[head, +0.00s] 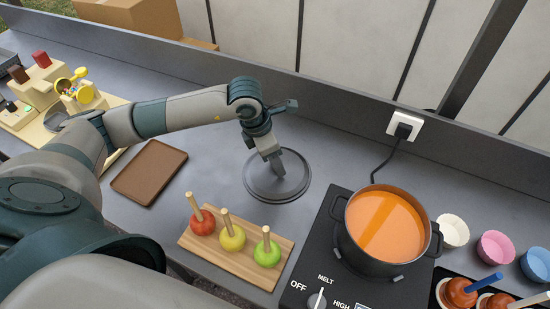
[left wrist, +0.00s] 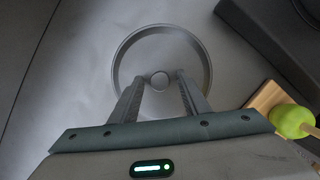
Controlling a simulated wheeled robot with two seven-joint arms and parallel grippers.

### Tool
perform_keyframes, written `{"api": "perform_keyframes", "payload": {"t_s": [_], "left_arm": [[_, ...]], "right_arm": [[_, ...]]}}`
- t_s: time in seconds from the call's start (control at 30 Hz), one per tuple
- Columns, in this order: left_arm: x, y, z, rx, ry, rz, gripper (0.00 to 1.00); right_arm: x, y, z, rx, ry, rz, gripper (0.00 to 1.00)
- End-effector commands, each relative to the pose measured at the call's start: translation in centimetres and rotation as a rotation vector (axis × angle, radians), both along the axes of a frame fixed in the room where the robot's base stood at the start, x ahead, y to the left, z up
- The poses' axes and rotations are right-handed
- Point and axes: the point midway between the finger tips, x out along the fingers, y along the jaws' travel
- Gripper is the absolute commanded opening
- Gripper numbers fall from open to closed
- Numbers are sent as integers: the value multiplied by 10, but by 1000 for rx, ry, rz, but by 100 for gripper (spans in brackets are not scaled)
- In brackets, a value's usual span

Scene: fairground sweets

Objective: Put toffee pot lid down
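The round grey toffee pot lid (head: 262,190) lies flat on the grey counter, left of the hob. My left gripper (head: 277,165) is directly over it, pointing down. In the left wrist view the lid (left wrist: 204,62) shows as a ring with a round knob (left wrist: 160,81) in its middle. The left gripper's fingers (left wrist: 160,78) are apart, one on each side of the knob, with a visible gap to it. The toffee pot (head: 342,240) stands uncovered on the hob, full of orange toffee. My right gripper is not in view.
A wooden board (head: 232,264) with three apples on sticks lies in front of the lid. A brown tray (head: 149,172) lies to the left. The black hob (head: 325,255) is to the right, with paper cups (head: 496,247) beyond. The counter behind the lid is clear.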

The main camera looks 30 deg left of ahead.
Motion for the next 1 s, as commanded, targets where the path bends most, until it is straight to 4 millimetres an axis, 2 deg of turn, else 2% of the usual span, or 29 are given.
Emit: {"api": "perform_keyframes", "payload": {"t_s": [0.37, 0.47, 1.0], "left_arm": [[0, 0, 4, 0, 0, 0, 42], [-1, 2, 11, -1, -3, 0, 42], [-19, 18, 97, 0, -4, 0, 42]], "right_arm": [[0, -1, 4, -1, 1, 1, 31], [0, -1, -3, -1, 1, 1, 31], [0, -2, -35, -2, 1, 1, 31]]}}
